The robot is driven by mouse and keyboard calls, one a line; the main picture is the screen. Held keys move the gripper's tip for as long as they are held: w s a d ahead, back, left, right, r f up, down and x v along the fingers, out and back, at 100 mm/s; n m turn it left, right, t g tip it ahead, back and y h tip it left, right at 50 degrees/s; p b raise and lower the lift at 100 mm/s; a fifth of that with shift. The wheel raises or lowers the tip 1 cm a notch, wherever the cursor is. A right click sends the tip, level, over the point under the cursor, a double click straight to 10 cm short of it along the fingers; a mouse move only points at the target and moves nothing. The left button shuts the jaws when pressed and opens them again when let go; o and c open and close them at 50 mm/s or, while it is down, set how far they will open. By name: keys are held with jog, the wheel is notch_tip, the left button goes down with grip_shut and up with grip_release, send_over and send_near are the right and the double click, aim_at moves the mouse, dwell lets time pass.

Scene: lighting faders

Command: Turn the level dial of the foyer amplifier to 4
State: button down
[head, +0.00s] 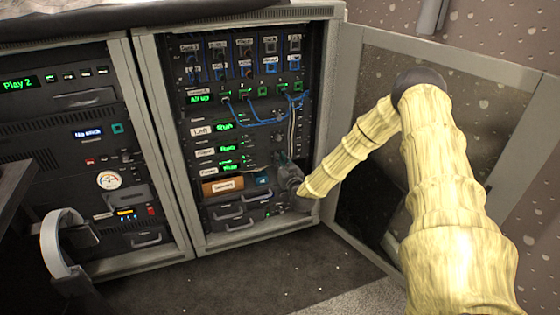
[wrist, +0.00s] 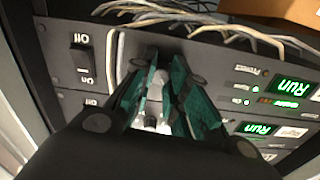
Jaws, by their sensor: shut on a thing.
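The lowest of three stacked amplifiers (head: 228,165) in the right rack has a green "Run" display. Its small label seems to read "Foyer". It fills the middle of the wrist view (wrist: 213,62), which looks upside down. My gripper (head: 284,158) is at this panel's right end. In the wrist view, the teal fingers of my gripper (wrist: 160,76) are closed around a pale grey level dial (wrist: 154,88). The fingers hide most of the dial, its pointer and any scale, so its setting cannot be read.
An On/Off rocker switch (wrist: 82,60) sits beside the dial, with pale cables between them. A brown labelled box (head: 222,186) is below the amplifiers. Blue patch cables (head: 262,122) hang above.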

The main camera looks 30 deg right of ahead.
jog(key=shift+d+r+m, duration=0.15)
jog(key=shift+m, duration=1.05)
jog(key=c, duration=1.3)
grip_release()
jog(key=shift+c, duration=0.2)
jog(key=v, duration=1.2)
